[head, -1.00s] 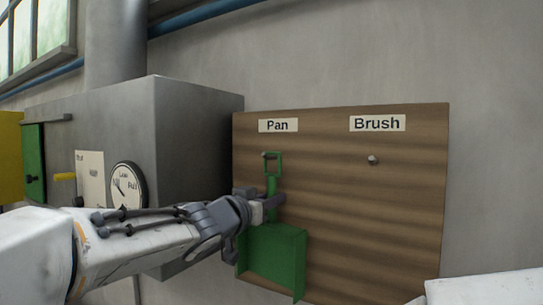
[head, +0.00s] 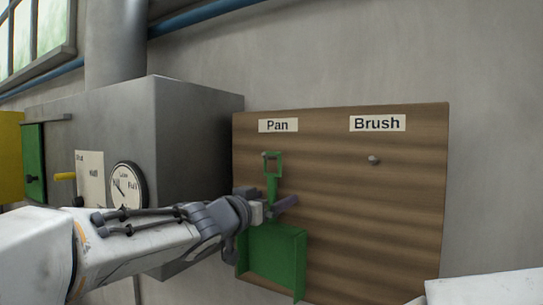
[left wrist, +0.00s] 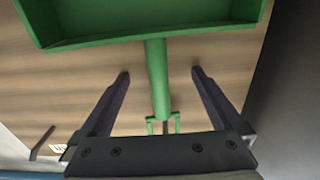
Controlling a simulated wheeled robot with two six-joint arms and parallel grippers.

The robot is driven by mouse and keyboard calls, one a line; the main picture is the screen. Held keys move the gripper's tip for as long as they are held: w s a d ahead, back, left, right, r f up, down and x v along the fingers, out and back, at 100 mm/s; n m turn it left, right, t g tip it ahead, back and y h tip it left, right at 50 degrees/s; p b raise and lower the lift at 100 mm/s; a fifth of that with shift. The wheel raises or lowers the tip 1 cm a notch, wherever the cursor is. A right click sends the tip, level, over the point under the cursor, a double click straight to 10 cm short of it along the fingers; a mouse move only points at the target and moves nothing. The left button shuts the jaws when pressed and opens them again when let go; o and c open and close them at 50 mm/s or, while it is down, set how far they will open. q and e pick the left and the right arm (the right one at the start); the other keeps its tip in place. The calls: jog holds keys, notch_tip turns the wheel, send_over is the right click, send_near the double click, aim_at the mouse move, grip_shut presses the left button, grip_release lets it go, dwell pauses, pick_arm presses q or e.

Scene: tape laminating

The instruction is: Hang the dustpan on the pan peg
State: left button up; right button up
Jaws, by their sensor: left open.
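The green dustpan (head: 276,254) is upright against the wooden board, pan down and handle up, under the "Pan" label (head: 278,125). The loop at its handle top is at the pan peg (head: 264,155); the peg appears to pass through the loop, though the contact is too small to tell. My left gripper (head: 274,203) is open at the dustpan's handle. In the left wrist view its fingers (left wrist: 161,76) stand apart on both sides of the green handle (left wrist: 156,62), with gaps on each side. My right gripper is out of view.
The brush peg (head: 374,160) is bare under the "Brush" label (head: 377,123). A grey metal box (head: 195,130) with a dial (head: 127,187) stands left of the board (head: 400,220), close to my left arm. The board's right half is clear.

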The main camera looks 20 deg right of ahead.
pick_arm(q)
jog(key=v, duration=1)
dwell(0.5)
